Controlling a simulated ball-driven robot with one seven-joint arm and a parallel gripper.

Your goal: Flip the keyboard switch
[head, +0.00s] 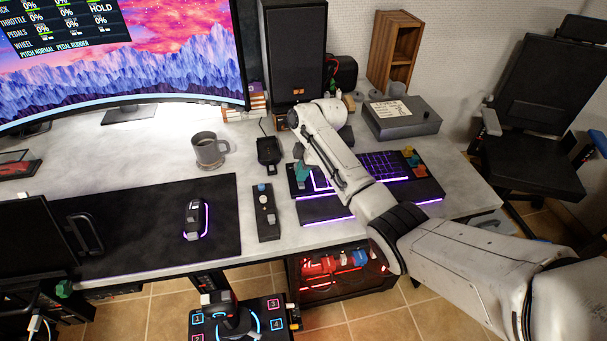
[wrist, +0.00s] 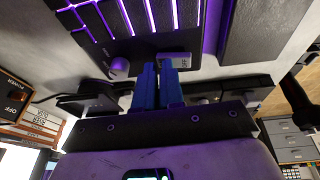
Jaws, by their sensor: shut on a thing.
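The keyboard (head: 380,165) lies on the desk, black with purple-lit keys, partly hidden by my arm. In the wrist view the keyboard (wrist: 150,45) fills the upper part, with a round knob (wrist: 120,66) on its edge. My gripper (wrist: 160,66) has blue fingers reaching to a small pale labelled plate (wrist: 176,58) on that edge. The fingers are shut on the keyboard switch there, which they mostly hide. In the head view my gripper (head: 301,173) is at the keyboard's left end.
A grey mug (head: 209,150), a small control panel (head: 266,212) and a mouse (head: 194,218) are left of the keyboard. A black speaker (head: 293,60) and a grey box (head: 401,117) stand behind. A joystick panel (head: 270,325) is below the desk's front edge.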

